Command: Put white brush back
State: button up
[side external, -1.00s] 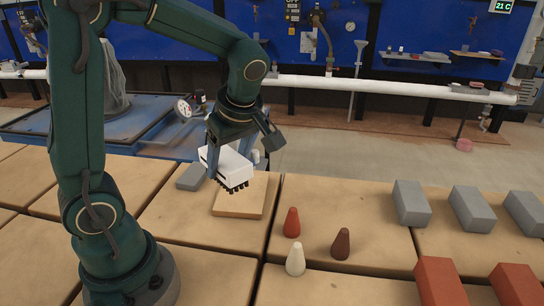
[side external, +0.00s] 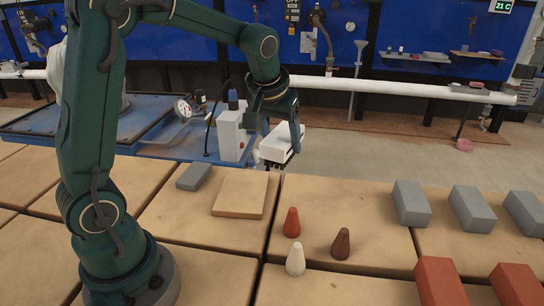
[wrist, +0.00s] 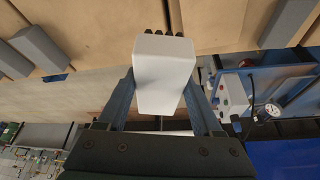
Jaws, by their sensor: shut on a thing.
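The white brush (side external: 275,146), a white block with dark bristles along its lower edge, is held in the air. My gripper (side external: 282,140) is shut on it, past the far edge of the tan tables. In the wrist view the white brush (wrist: 163,72) sits between the two blue fingers of my gripper (wrist: 165,90), with its dark bristles at the top of the picture. The tan board (side external: 240,194) lies flat on the table and is empty.
A grey brick (side external: 193,177) lies left of the board. Grey bricks (side external: 411,204) and red bricks (side external: 440,282) are at the right. A blue bench (side external: 150,130) with a gauge (side external: 184,108) is behind.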

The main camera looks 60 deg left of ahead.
aim_at(287, 126)
jog(key=shift+m+h, duration=0.3)
jog(key=shift+m, duration=0.5)
jog(key=w+a, duration=0.1)
jog(key=w, duration=0.1)
jog(key=w+a, duration=0.1)
jog(key=w, duration=0.1)
jog(key=shift+a, duration=0.4)
jog(key=shift+f, duration=0.25)
jog(key=w+d+f, duration=0.1)
jog(key=d+f, duration=0.1)
jog(key=d, duration=0.1)
jog(key=w+d+f, duration=0.2)
jog(key=d, duration=0.1)
jog(key=w+d+f, duration=0.2)
jog(key=d, duration=0.1)
jog(key=shift+w+d+f, duration=0.1)
jog(key=shift+d+f, duration=0.2)
jog(key=shift+f, duration=2.15)
jog(key=shift+f, duration=0.15)
jog(key=o, duration=1.3)
